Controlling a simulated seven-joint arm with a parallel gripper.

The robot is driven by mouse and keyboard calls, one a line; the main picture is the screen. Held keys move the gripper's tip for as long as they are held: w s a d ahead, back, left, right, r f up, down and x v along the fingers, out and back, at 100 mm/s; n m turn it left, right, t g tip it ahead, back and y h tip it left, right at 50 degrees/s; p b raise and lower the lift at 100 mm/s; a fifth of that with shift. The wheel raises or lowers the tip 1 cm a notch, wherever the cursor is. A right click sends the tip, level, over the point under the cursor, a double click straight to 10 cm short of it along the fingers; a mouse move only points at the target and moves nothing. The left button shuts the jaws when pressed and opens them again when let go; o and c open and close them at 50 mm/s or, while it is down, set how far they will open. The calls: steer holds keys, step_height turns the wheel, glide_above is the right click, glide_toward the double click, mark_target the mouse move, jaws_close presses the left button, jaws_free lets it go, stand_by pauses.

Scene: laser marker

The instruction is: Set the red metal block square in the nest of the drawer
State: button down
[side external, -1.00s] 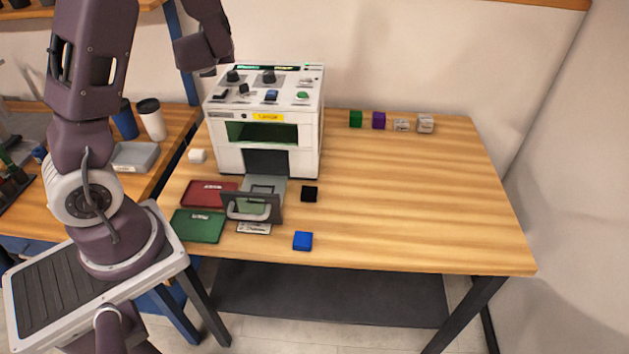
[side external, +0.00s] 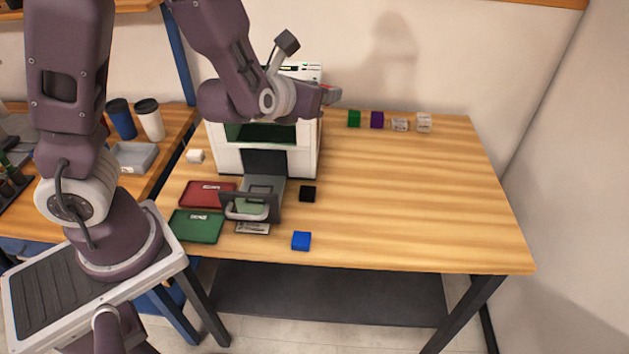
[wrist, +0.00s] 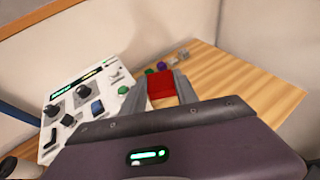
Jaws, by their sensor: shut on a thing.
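The red metal block (wrist: 160,84) is between the two fingers of my gripper (wrist: 163,88) in the wrist view. In the side external view a bit of the red block (side external: 328,88) shows at the end of my gripper (side external: 331,95), which is shut on it and raised in front of the machine's upper right. The drawer (side external: 264,183) is pulled out at the machine's front, low and to the left of my gripper. Its front plate and handle hide part of its inside, so the nest is not clearly seen.
The white laser marker (side external: 304,150) stands behind the drawer. A red tray (side external: 205,193) and a green tray (side external: 195,227) lie left of the drawer. A black block (side external: 308,194) and a blue block (side external: 301,241) lie to its right. The table's right side is clear.

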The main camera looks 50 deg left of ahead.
steer(key=shift+a, duration=0.2)
stand_by(0.5)
steer(key=r, duration=0.5)
steer(key=shift+a+r, duration=0.1)
steer(key=shift+a, duration=0.3)
steer(key=s+a+n+g+y, duration=0.3)
steer(key=s+a+n+y, duration=0.15)
steer(key=a, duration=0.75)
steer(key=s+a+n+g+y, duration=0.3)
steer(key=s+a+n+g, duration=0.15)
steer(key=a, duration=0.75)
steer(key=s+a+n+g, duration=0.3)
steer(key=s+a+g, duration=0.1)
steer(key=s, duration=0.5)
steer(key=s+a+n+g, duration=0.3)
steer(key=s+a+n, duration=0.15)
steer(key=s, duration=0.55)
steer(key=s+a+n+g, duration=0.3)
steer(key=s+a+g, duration=0.15)
steer(key=s, duration=0.45)
steer(key=shift+m+t+y, duration=0.25)
steer(key=shift+t+y, duration=0.25)
steer(key=shift+y, duration=0.05)
steer(key=f, duration=3.2)
steer(key=shift+s+a+f, duration=0.15)
steer(key=shift+s+f, duration=0.15)
steer(key=shift+f, duration=0.15)
